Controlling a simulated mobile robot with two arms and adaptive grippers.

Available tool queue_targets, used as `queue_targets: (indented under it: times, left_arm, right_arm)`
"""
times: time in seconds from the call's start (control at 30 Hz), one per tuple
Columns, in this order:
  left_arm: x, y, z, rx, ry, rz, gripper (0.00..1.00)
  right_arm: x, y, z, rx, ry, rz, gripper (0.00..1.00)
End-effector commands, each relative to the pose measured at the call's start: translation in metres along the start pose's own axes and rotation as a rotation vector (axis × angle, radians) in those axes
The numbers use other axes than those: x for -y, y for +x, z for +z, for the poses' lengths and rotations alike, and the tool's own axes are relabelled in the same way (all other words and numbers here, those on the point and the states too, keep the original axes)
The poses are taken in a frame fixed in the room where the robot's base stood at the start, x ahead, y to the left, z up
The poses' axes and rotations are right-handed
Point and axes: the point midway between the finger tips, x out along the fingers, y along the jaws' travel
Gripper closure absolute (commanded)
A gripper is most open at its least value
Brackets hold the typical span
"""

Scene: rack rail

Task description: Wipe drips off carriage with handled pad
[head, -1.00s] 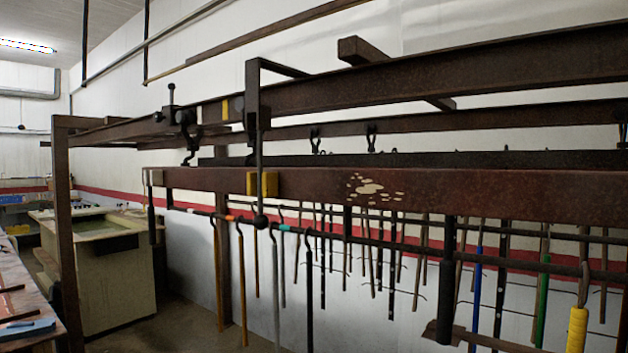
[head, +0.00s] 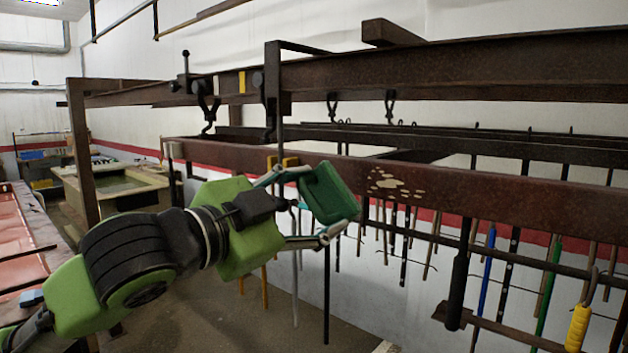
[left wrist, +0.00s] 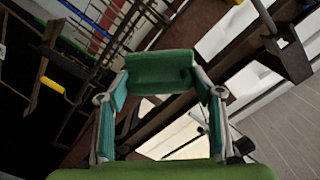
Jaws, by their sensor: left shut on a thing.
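The carriage (head: 480,197) is a long reddish-brown beam hanging below the upper rail in the head view. Cream drips (head: 396,186) form a patch of spots on its near face. My left gripper (head: 305,203) is shut on a green pad (head: 328,192), held in front of the beam just left of the drips. Whether the pad touches the beam cannot be told. In the left wrist view the pad (left wrist: 160,70) lies between the two fingers; its handle is not clearly seen. My right gripper is not in view.
A dark upper rail (head: 450,75) runs above the carriage. Several rods and tools hang below, including one with a yellow grip (head: 578,327) at the right. A table with a reddish top (head: 12,235) stands at the left, and a pale tank (head: 125,190) farther back.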

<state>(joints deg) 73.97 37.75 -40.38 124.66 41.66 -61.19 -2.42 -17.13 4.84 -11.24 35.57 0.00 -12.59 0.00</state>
Motion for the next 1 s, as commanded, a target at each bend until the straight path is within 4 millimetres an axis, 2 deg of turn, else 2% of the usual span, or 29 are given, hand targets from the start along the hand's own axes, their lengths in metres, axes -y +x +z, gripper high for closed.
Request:
queue_targets:
  times: [0.03,0.17,0.7,1.0]
  left_arm:
    - [0.005,0.000,-0.006,-0.011,-0.001,-0.006,0.57]
    - [0.008,0.003,-0.011,-0.022,-0.003,-0.011,0.57]
    - [0.008,0.053,-0.011,-0.019,-0.003,-0.009,0.57]
    - [0.007,0.060,-0.011,-0.019,-0.002,-0.009,0.57]
  right_arm:
    - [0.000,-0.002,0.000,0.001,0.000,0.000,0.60]
    - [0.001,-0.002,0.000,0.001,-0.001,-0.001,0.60]
    - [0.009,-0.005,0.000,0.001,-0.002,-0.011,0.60]
    - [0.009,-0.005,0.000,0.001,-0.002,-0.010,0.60]
